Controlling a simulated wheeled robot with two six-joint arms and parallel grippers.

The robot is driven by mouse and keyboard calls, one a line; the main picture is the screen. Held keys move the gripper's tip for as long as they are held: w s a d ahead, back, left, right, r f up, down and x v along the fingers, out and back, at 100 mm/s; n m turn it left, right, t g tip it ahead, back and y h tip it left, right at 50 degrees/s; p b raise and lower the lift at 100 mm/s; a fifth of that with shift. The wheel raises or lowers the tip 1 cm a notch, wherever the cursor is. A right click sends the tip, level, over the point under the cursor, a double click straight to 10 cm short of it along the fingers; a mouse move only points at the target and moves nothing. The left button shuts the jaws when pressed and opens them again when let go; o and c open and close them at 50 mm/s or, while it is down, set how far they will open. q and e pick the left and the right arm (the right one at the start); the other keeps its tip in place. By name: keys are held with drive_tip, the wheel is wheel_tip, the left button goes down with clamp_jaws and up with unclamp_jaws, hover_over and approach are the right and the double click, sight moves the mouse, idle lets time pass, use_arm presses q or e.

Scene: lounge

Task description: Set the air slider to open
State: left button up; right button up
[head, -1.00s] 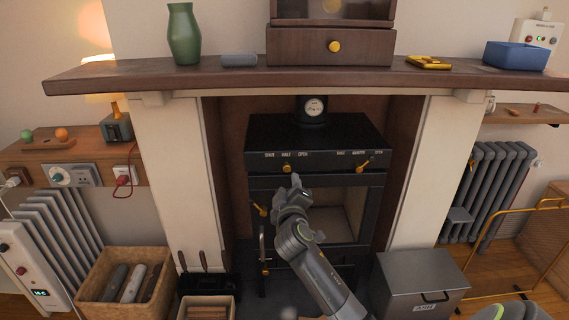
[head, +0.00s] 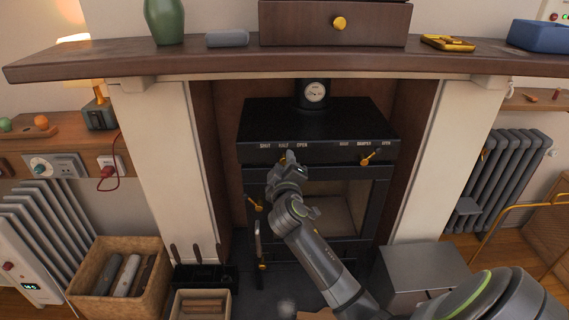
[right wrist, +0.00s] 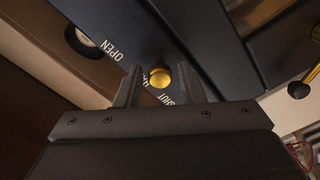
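The air slider's brass knob (right wrist: 160,77) sits under the word HALF on the front of the black stove (head: 318,118). In the head view my right gripper (head: 287,160) is raised in front of it and mostly hides it. In the right wrist view my right gripper (right wrist: 158,84) is open, with one finger on each side of the knob and a visible gap to it. OPEN reads on the left there and SHUT on the right. My left gripper is not in view.
A second brass knob (head: 367,159) sits on the stove's right, under the damper labels. A brass door latch (head: 254,204) is at lower left. The mantel shelf (head: 220,62) overhangs above. A grey metal bin (head: 415,270) stands on the right and a log basket (head: 118,278) on the left.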

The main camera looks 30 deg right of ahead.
clamp_jaws()
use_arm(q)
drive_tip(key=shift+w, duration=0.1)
